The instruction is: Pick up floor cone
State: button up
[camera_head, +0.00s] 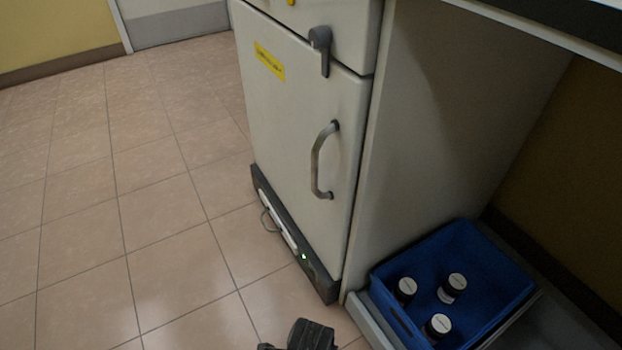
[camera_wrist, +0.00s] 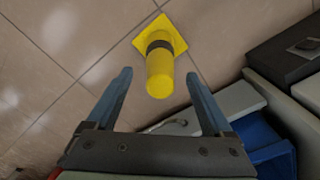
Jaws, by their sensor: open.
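The floor cone (camera_wrist: 160,68) is yellow with a dark band and a square base. In the wrist view it is at the top middle, on the tiled floor, with its rounded tip towards my gripper. My gripper (camera_wrist: 158,82) is open, its two blue-grey fingers spread to the left and right of the cone's tip in the picture. Nothing is held between the fingers. I cannot tell how far the cone is beyond the fingertips. The cone does not show in the head view.
A white cabinet (camera_head: 290,110) with a grey handle stands on the tiled floor. A blue crate (camera_head: 400,318) with 3 dark, white-capped bottles sits on a low shelf at the lower right; it also shows in the wrist view (camera_wrist: 262,138). The floor (camera_head: 110,200) at the left is clear.

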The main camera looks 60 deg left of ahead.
jog(key=shift+f+b, duration=0.3)
jog(key=shift+f, duration=0.6)
grip_shut()
dwell(0.7)
